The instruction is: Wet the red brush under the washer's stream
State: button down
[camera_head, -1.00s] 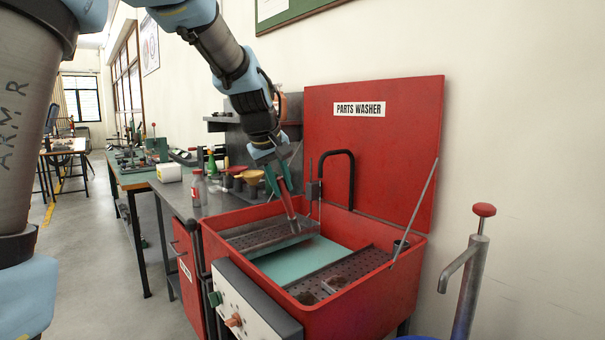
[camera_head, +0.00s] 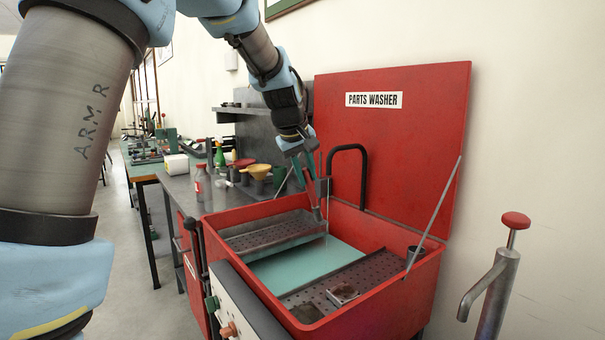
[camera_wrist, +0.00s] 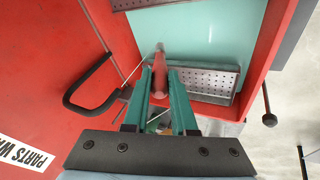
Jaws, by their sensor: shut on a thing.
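The red parts washer (camera_head: 385,305) stands with its lid (camera_head: 420,120) raised; its basin holds a pale green floor and perforated trays. My gripper (camera_head: 312,190), with green fingers, is over the back left of the basin. It is shut on the red brush (camera_head: 317,212), which points down above the left tray. In the wrist view the brush (camera_wrist: 159,78) lies between the fingers (camera_wrist: 160,85), its tip over the green floor. A black bent tube (camera_head: 363,160) rises at the back of the basin, right of my gripper, and shows in the wrist view (camera_wrist: 75,106).
The lid strut (camera_head: 435,212) slants down at the basin's right. A grey post with a red knob (camera_head: 515,220) stands at the far right.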

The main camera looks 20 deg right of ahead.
jog(key=w+d, duration=0.2)
jog(key=w+d+f+p, duration=0.1)
jog(key=d, duration=0.1)
jog(key=shift+w+d, duration=0.1)
jog(key=shift+w, duration=0.25)
jog(key=shift+w+d+f+p, duration=0.3)
jog(key=shift+w+d+p, duration=0.45)
jog(key=shift+d, duration=0.1)
jog(key=shift+w+d+f+p, duration=0.25)
jog(key=shift+w+d+p, duration=0.5)
jog(key=shift+d, duration=0.1)
jog(key=shift+s, duration=0.15)
